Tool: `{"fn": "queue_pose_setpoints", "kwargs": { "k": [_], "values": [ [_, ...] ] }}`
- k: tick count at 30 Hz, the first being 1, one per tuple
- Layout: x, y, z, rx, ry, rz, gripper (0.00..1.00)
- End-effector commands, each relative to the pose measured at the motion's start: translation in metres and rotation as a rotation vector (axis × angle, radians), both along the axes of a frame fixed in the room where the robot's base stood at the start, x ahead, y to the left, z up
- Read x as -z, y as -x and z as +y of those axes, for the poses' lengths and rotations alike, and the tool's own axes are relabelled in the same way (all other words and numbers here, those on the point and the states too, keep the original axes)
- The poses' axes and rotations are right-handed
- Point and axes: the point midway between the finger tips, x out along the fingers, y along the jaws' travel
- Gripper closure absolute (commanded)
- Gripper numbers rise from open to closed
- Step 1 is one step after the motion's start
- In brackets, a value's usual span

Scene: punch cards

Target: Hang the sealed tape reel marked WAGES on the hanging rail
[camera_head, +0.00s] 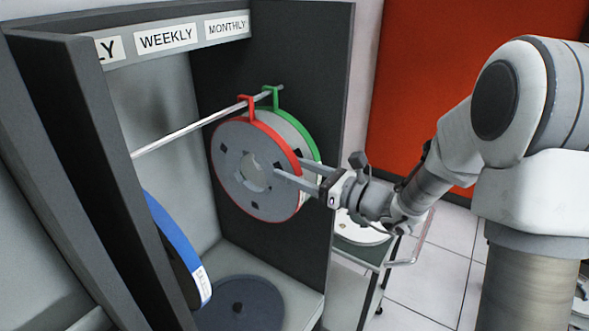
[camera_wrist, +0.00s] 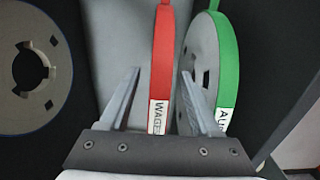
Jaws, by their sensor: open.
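The WAGES reel (camera_head: 232,165) is a grey disc with a red rim band. Its red hook lies over the hanging rail (camera_head: 190,128), and the reel hangs upright below. In the wrist view the red band (camera_wrist: 163,60) carries the WAGES label. My gripper (camera_head: 287,170) is open at the reel's right edge. In the wrist view one finger is on each side of the red band, with a visible gap on the left; contact on the right is unclear.
A green-banded reel (camera_wrist: 226,60), its label partly hidden, hangs right behind the red one. A blue-banded reel (camera_head: 178,245) stands at lower left, near a dark disc (camera_head: 240,303) on the cabinet floor. WEEKLY (camera_head: 167,38) and MONTHLY (camera_head: 227,26) signs top the cabinet. A trolley (camera_head: 350,262) stands right.

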Motion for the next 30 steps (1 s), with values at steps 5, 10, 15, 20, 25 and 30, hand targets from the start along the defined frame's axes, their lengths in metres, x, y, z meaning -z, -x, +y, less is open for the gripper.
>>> {"fn": "queue_pose_setpoints", "kwargs": {
  "k": [5,10,15,20,25,30],
  "values": [
    [0.003,0.003,-0.006,0.003,0.003,0.003,0.36],
    [0.004,0.017,-0.031,0.006,0.002,0.001,0.36],
    [0.005,0.038,-0.067,0.007,0.001,0.0,0.36],
    [0.006,0.058,-0.101,0.007,0.0,0.0,0.36],
    [0.007,0.075,-0.129,0.004,0.0,-0.001,0.36],
    [0.006,0.085,-0.146,0.001,-0.002,-0.001,0.36]
  ]
}}
